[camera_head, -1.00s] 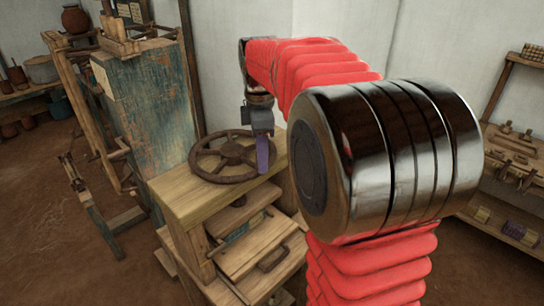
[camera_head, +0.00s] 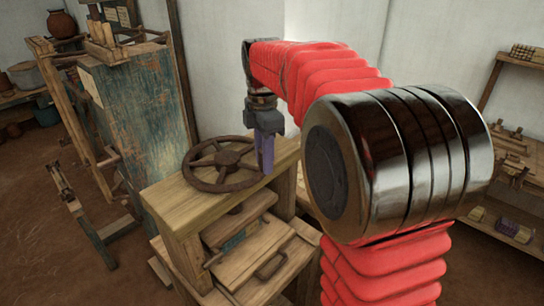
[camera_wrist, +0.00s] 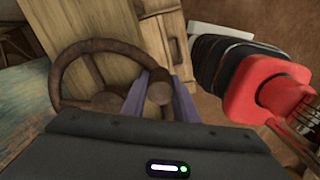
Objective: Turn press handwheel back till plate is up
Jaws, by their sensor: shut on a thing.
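The press handwheel (camera_head: 213,160) is a dark brown spoked wheel lying flat above the wooden press top (camera_head: 190,205). My gripper (camera_head: 266,158) points down at the wheel's right rim, its purple fingers shut on it. In the wrist view the handwheel (camera_wrist: 72,70) shows its rim, spokes and hub, and the purple fingers of my gripper (camera_wrist: 159,100) stand either side of a round brown knob on the rim. Below the top are a wooden board (camera_head: 240,218) and a drawer-like front with a dark handle (camera_head: 270,265). I cannot tell which board is the plate or its exact height.
A worn blue-green wooden cabinet (camera_head: 145,110) stands close behind left of the press. A loom-like wooden frame (camera_head: 70,110) is at the far left. Shelves with small goods (camera_head: 510,150) line the right wall. Bare floor (camera_head: 45,240) lies at the lower left.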

